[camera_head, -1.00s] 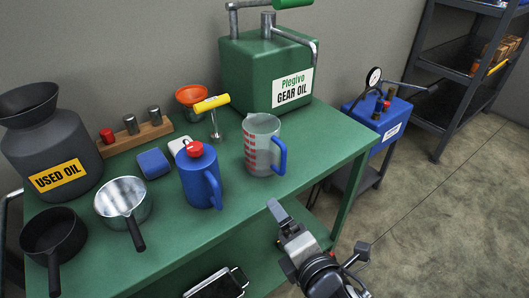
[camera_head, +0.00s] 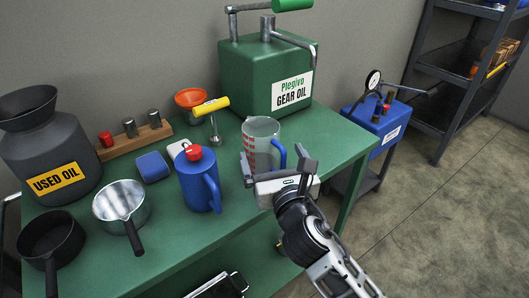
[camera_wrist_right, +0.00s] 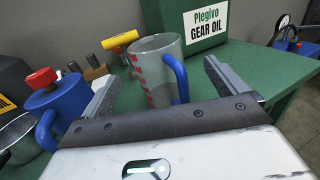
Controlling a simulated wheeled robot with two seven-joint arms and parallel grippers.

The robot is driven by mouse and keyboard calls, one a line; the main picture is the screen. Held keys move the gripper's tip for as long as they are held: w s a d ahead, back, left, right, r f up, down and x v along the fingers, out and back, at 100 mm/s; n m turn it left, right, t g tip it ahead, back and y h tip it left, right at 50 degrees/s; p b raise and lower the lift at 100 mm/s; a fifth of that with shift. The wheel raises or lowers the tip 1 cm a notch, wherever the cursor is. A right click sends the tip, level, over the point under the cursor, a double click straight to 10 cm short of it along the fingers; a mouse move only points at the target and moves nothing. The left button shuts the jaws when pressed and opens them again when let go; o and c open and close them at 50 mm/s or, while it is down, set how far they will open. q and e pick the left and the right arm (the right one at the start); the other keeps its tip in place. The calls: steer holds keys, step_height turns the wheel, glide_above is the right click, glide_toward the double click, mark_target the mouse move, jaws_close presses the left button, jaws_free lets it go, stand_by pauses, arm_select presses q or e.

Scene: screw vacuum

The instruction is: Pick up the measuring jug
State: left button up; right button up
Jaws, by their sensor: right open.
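The measuring jug (camera_head: 261,133) is clear grey with red markings and a blue handle. It stands upright on the green bench (camera_head: 165,232). My right gripper (camera_head: 273,153) is open, just in front of the jug on the near side. In the right wrist view the jug (camera_wrist_right: 156,68) appears between the two spread fingers of the right gripper (camera_wrist_right: 160,73), with its blue handle towards the right finger. Contact cannot be told. The gripper partly hides the jug's lower part in the head view. My left gripper is not in view.
A blue can with a red cap (camera_head: 198,180) stands left of the jug. A yellow-handled tool (camera_head: 212,106) and a green gear oil container (camera_head: 265,75) are behind it. Pans and a used oil can (camera_head: 50,150) occupy the bench's left. The bench's right end is clear.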

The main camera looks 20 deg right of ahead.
mark_target(265, 146)
steer(key=shift+w+a+f, duration=0.1)
steer(key=shift+w, duration=1.35)
steer(key=shift+w+a+f, duration=0.1)
steer(key=shift+w, duration=1.35)
steer(key=c, duration=1.2)
